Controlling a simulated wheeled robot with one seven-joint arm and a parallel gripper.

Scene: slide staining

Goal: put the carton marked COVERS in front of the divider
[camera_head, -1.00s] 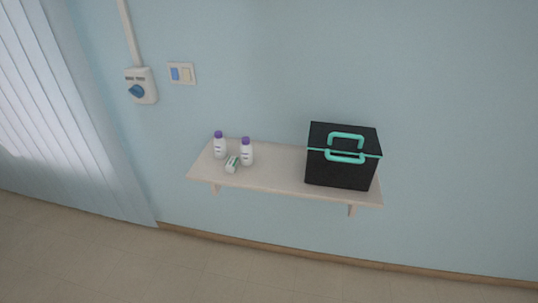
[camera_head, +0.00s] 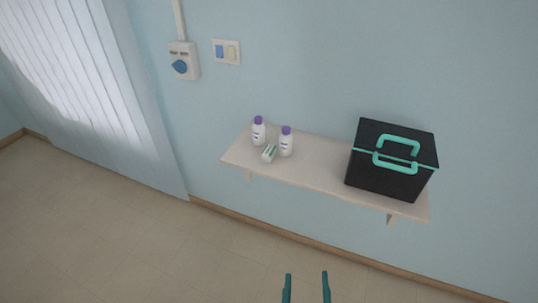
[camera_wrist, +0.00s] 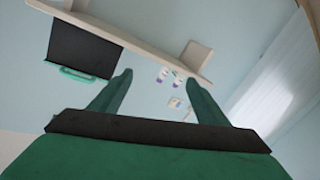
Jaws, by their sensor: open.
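A small white and green carton (camera_head: 269,153) lies on the wall shelf (camera_head: 310,165), in front of two white bottles with purple caps. Its lettering is too small to read, so I cannot tell whether it is marked COVERS. I cannot make out a divider in either view. My gripper (camera_head: 306,287) is open and empty at the bottom of the head view, apart from the shelf. In the wrist view its two green fingers (camera_wrist: 158,80) are spread, with the shelf beyond, seen upside down.
Left bottle (camera_head: 258,132) and right bottle (camera_head: 286,143) stand at the shelf's left end. A black case (camera_head: 392,165) with teal handles fills the right end. Bare shelf lies between. A wall switch (camera_head: 226,52), a blue-knobbed box (camera_head: 184,61) and a curtain are to the left.

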